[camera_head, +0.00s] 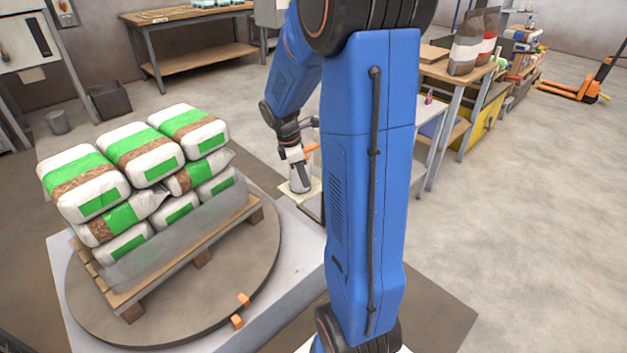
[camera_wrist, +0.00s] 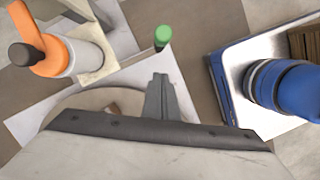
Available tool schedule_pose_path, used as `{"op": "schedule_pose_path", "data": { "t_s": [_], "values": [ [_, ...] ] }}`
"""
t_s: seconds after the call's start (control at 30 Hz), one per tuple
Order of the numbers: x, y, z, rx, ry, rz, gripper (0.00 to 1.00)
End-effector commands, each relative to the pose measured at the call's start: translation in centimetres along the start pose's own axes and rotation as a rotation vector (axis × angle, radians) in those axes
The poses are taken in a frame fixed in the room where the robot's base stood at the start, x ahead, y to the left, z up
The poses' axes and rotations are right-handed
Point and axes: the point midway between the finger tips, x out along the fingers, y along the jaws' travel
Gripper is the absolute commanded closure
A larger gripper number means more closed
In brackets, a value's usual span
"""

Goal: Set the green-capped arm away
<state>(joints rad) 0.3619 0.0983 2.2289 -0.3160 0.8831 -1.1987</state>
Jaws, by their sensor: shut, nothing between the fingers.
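In the wrist view a green cap (camera_wrist: 162,36) shows beyond my gripper, at the top middle. Little of the arm that bears it can be made out. The fingers of my gripper (camera_wrist: 160,80) are together and empty, with a visible gap in the picture between their tips and the cap. In the head view my gripper (camera_head: 295,155) is small, beside a white post at the turntable's far right corner. I cannot make out the green cap there.
An orange lever with a dark knob (camera_wrist: 45,52) sits on a white post (camera_wrist: 86,55) left of the cap. Stacked green-banded bags (camera_head: 135,160) stand on a pallet on the round turntable (camera_head: 215,310). Workbenches stand behind; open floor lies at right.

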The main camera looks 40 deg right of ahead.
Motion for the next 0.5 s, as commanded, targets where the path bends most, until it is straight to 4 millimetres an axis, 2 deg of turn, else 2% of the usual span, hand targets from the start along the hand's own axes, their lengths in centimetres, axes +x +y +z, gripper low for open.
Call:
{"op": "schedule_pose_path", "data": {
  "t_s": [0.03, 0.2, 0.4, 0.5],
  "values": [
    [-1.4, 0.1, 0.2, 0.003, 0.001, 0.008, 1.0],
    [-4.8, -0.1, 0.1, 0.004, 0.003, 0.007, 1.0],
    [-7.8, -0.1, 0.1, 0.003, 0.002, 0.006, 1.0],
    [-8.7, -0.2, 0.1, 0.003, 0.003, 0.005, 1.0]
  ]
}}
